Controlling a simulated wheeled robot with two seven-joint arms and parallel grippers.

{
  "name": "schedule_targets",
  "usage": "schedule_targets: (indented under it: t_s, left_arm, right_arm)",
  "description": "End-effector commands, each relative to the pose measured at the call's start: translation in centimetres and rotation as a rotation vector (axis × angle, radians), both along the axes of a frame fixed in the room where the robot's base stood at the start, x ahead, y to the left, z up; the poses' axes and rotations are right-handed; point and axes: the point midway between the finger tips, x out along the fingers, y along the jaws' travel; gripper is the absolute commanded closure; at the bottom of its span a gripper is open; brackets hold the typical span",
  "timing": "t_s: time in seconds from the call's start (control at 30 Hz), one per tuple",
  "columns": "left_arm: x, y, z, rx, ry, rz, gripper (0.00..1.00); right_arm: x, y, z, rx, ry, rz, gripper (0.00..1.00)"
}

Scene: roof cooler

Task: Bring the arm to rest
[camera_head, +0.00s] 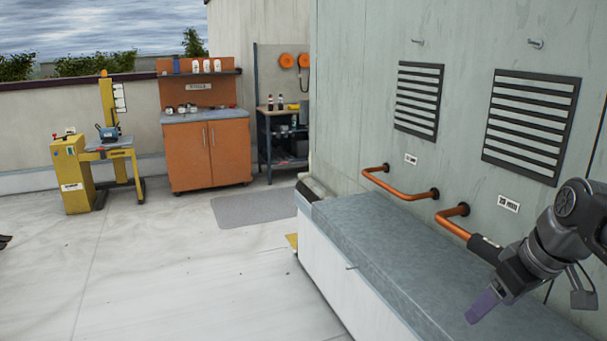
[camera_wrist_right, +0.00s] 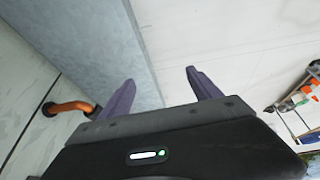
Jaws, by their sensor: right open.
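My right arm comes in from the right in the head view, and my right gripper (camera_head: 484,306) hangs over the grey top of the long bench unit (camera_head: 380,240). In the right wrist view the right gripper (camera_wrist_right: 160,76) has its two purple fingers well apart, with nothing between them. The grey bench top and pale floor show beyond the fingers. At the left edge of the head view a small dark shape (camera_head: 4,241) may be the tip of my left gripper; too little shows to tell its state.
Copper pipes (camera_head: 400,182) stick out of the wall beside the right arm, below two louvred vents (camera_head: 533,122). An orange cabinet (camera_head: 208,152), a yellow machine (camera_head: 72,175) and a dark shelf stand (camera_head: 282,135) are at the back. The floor at left is clear, with a grey mat (camera_head: 253,208).

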Motion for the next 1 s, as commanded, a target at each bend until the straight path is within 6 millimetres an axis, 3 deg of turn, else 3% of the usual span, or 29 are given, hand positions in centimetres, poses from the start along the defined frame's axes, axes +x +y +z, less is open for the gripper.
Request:
schedule_targets:
  t_s: [0.37,0.47,0.57,0.67,0.77,0.8,0.9,1.0]
  left_arm:
    - [0.0,0.0,0.0,0.0,0.0,-0.001,0.27]
    - [0.0,0.0,0.0,0.0,0.0,0.0,0.27]
    - [0.0,0.0,0.0,0.0,0.0,0.0,0.27]
    - [0.0,0.0,0.0,0.0,0.0,0.0,0.27]
    - [0.0,0.0,0.0,0.0,0.0,0.0,0.27]
    - [0.0,0.0,0.0,0.0,0.0,0.0,0.27]
    - [0.0,0.0,0.0,0.0,0.0,0.0,0.27]
    - [0.0,0.0,0.0,0.0,0.0,0.0,0.27]
  right_arm:
    - [5.0,-0.6,0.7,0.03,-0.207,-0.149,0.27]
    - [7.0,-0.1,-0.7,0.056,-0.254,-0.189,0.27]
    - [9.2,1.1,-3.7,0.096,-0.284,-0.228,0.27]
    - [11.2,2.8,-7.7,0.145,-0.298,-0.266,0.27]
    - [12.5,5.5,-13.4,0.204,-0.287,-0.304,0.27]
    - [12.8,6.9,-16.2,0.231,-0.275,-0.321,0.27]
    - [12.2,10.8,-23.5,0.294,-0.229,-0.363,0.27]
    - [9.8,14.7,-30.4,0.346,-0.162,-0.402,0.27]
